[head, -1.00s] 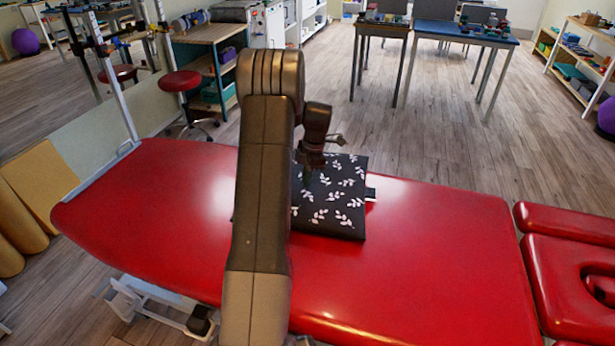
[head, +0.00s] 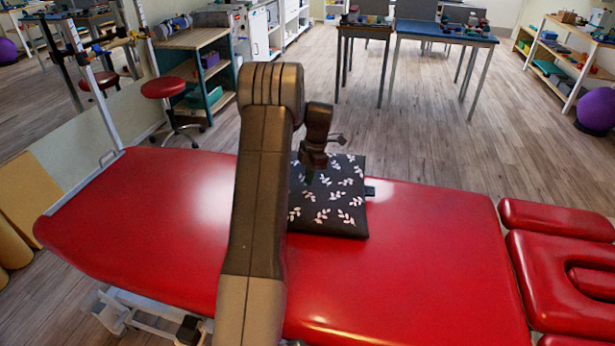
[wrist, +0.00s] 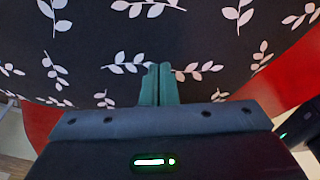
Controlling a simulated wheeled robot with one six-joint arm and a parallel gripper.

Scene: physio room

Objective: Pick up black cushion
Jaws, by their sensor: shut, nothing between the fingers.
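The black cushion (head: 335,212) with a white leaf pattern lies on the red treatment table (head: 420,265). It fills most of the wrist view (wrist: 195,40). My gripper (head: 310,178) is over the cushion, pointing down, and my arm hides the cushion's left part in the head view. In the wrist view my gripper's two green fingers (wrist: 159,84) are shut together with nothing between them. Their tips are at or just above the cloth; I cannot tell whether they touch it.
A small dark object (head: 370,191) sticks out at the cushion's right edge. The red face-hole section (head: 580,285) is to the right. A red stool (head: 165,87) stands behind the table at the left. The red surface right of the cushion is clear.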

